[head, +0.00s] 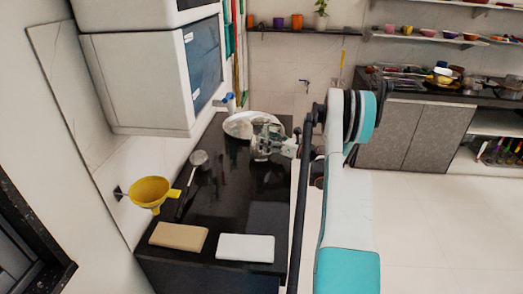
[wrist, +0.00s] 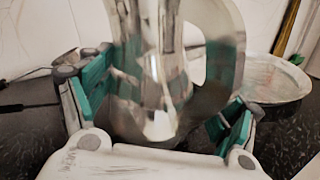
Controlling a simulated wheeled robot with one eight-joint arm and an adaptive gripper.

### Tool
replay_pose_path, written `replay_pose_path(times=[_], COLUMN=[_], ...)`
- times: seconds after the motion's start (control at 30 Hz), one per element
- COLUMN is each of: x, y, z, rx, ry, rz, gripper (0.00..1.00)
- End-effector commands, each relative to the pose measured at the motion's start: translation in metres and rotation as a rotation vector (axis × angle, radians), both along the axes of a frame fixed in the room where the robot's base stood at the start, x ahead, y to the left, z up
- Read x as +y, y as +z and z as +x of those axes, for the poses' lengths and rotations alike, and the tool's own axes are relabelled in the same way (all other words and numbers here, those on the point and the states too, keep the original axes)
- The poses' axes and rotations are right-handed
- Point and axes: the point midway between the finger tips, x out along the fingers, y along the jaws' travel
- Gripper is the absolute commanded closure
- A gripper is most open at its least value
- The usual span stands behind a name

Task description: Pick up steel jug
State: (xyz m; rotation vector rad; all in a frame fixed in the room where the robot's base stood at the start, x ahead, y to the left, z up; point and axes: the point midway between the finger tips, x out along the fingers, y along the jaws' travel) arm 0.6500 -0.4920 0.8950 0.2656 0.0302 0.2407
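The steel jug (wrist: 150,65) is shiny and stands upright on the dark counter, filling the middle of the wrist view. Its curved handle shows on the right. My gripper (wrist: 166,92) has its teal-padded fingers spread, one on each side of the jug's lower body. The pads reflect in the steel; I see no clear grip, and contact cannot be told. In the head view my gripper (head: 268,141) is at the far end of the counter, and it largely hides the jug there.
A pale round plate (head: 238,124) lies behind the gripper; it also shows at right in the wrist view (wrist: 275,78). The black counter (head: 235,195) is mostly clear. A ladle (head: 198,158), a yellow funnel-like bowl (head: 150,192), a tan block (head: 178,237) and a white block (head: 245,248) are nearer.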

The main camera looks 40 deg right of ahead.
Motion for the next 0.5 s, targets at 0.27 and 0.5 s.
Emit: replay_pose_path(times=[0.27,0.5], x=[0.0003,0.0004], y=[-0.0017,0.0053], z=[-0.0002,-0.0002], rx=[0.003,0.004], ry=[0.001,0.001], rz=[-0.001,-0.001], gripper=[0.61,0.67])
